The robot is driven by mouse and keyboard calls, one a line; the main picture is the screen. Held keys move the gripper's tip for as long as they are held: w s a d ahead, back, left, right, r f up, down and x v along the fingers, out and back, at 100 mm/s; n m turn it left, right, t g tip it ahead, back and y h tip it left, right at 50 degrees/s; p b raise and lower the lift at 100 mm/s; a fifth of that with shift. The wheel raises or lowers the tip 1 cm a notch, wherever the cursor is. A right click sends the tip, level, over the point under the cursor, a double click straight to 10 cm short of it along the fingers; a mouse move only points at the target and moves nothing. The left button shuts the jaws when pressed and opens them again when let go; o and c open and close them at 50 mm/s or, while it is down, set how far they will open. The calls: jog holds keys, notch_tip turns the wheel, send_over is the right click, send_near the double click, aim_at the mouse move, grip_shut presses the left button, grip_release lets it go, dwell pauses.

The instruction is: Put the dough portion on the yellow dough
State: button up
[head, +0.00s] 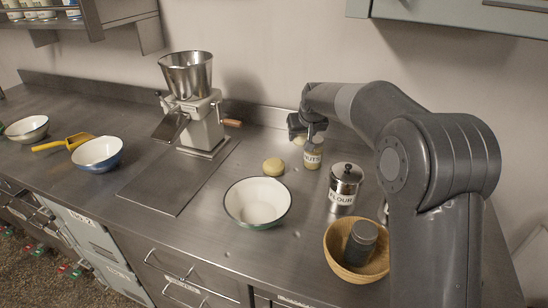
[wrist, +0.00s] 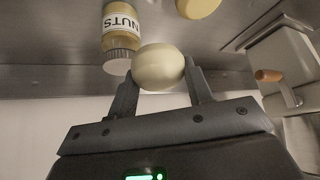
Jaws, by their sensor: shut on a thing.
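My gripper (head: 302,132) is shut on a pale cream, rounded dough portion (wrist: 160,67). In the wrist view the portion sits between the two fingertips (wrist: 160,82). In the head view it is a small pale patch (head: 299,141) under the gripper, mostly hidden. The yellow dough (head: 273,166) is a flattened round lump on the steel counter, left of and nearer than my gripper. It also shows in the wrist view (wrist: 198,7), cut off at the top edge, apart from the held portion.
A nuts jar (head: 312,157) stands close beside my gripper, with a flour canister (head: 344,188) to its right. A white bowl (head: 257,202) is in front of the yellow dough. A mill (head: 200,115) stands left. A wooden bowl (head: 376,262) holding a dark jar is front right.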

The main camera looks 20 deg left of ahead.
send_over(273, 158)
jog(key=s+d, duration=0.1)
jog(key=s, duration=0.1)
notch_tip(273, 158, down, 5)
jog(key=shift+f, duration=0.2)
jog(key=shift+w+f, duration=0.1)
jog(key=shift+f, duration=1.9)
jog(key=shift+f, duration=0.1)
jog(key=o, duration=1)
jog(key=shift+r, duration=0.2)
jog(key=v, duration=1.2)
jog(key=shift+f, duration=0.1)
jog(key=shift+d, duration=0.15)
